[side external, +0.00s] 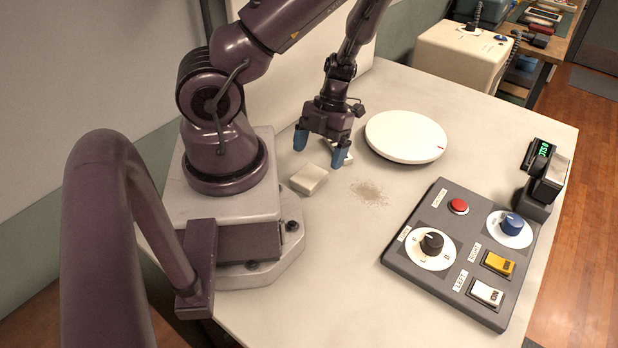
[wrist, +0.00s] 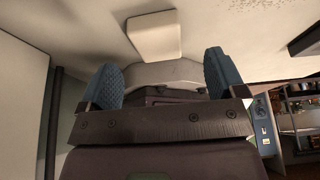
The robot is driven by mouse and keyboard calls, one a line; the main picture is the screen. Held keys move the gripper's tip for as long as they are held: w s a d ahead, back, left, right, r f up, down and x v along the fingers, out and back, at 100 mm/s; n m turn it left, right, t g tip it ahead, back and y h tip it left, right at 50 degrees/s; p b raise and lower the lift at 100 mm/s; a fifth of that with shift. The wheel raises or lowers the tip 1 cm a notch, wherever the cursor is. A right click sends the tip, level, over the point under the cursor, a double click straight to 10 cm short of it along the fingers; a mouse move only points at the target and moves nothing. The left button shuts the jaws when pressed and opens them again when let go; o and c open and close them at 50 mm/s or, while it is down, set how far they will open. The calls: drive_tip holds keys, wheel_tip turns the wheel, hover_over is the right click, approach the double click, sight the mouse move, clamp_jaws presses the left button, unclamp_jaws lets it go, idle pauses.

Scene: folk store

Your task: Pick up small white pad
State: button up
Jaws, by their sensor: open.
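My gripper (side external: 320,147) hangs low over the table with its two blue fingertips apart and nothing seen between them. In the side view a small white pad (side external: 309,180), block-like, lies on the table in front of the gripper, close to my base. Another small white piece (side external: 347,159) shows partly behind the right fingertip; the finger hides much of it. In the wrist view a small white pad (wrist: 154,35) lies beyond the open gripper (wrist: 160,75), roughly centred between the fingertips. I cannot tell which of the two pieces this is.
A round white plate (side external: 405,135) lies right of the gripper. A patch of brownish specks (side external: 370,193) is on the table. A dark control panel (side external: 465,250) with knobs and switches and a small green display (side external: 543,165) stand further right. The table's front middle is clear.

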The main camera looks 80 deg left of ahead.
sight(311, 173)
drive_tip(key=x, duration=0.5)
drive_tip(key=shift+s+r, duration=0.1)
drive_tip(key=shift+s, duration=0.1)
drive_tip(key=c, duration=1)
